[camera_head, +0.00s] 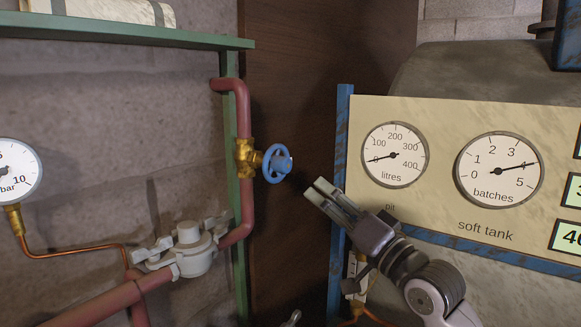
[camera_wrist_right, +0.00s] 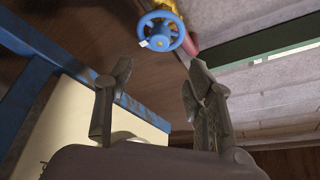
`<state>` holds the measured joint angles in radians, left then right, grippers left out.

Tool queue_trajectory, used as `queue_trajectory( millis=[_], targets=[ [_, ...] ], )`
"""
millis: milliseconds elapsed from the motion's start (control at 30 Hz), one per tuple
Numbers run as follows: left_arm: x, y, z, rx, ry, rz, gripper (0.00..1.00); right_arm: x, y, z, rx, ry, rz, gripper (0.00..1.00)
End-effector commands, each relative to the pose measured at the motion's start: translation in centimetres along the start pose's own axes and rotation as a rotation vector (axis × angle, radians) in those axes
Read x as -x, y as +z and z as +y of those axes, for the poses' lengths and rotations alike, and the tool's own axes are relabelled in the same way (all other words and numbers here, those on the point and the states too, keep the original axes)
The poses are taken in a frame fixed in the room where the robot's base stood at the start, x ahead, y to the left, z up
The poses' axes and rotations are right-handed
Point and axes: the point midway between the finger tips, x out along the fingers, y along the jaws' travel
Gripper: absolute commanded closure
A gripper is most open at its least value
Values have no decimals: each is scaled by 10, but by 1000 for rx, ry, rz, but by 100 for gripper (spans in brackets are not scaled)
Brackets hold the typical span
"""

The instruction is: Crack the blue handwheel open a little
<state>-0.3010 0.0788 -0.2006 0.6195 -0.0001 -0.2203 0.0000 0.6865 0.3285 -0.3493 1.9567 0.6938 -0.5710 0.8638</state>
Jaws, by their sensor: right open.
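The blue handwheel (camera_head: 277,163) sits on a brass valve (camera_head: 246,158) in a red pipe, left of centre in the head view. My right gripper (camera_head: 317,189) is just right of and slightly below the wheel, apart from it, with its fingers pointing up and left towards it. In the right wrist view the handwheel (camera_wrist_right: 160,31) shows beyond the fingertips, near the top middle. The two fingers of my right gripper (camera_wrist_right: 158,72) stand wide apart with nothing between them. My left gripper is in neither view.
A panel (camera_head: 450,215) with litres and batches dials stands right of the wheel, with a blue frame post (camera_head: 338,200) at its edge. A grey pipe fitting (camera_head: 190,250) is below left. A green shelf (camera_head: 120,33) runs above. The space between gripper and wheel is clear.

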Motion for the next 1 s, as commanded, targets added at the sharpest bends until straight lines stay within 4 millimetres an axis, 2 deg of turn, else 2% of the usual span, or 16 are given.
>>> queue_trajectory(
  millis=[33, 300, 500, 700, 1000],
  targets=[
    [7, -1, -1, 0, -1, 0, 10, -14, -2, -3, -2, -1, 0, 51],
    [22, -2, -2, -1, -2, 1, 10, -72, -2, -3, -1, 0, -1, 51],
    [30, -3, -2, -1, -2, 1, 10, -104, -1, -1, 0, 1, -1, 51],
    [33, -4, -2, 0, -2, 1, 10, -118, 0, 0, 1, 1, -1, 51],
    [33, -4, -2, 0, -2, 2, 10, -119, 1, 0, 2, 0, -1, 51]
  ],
)
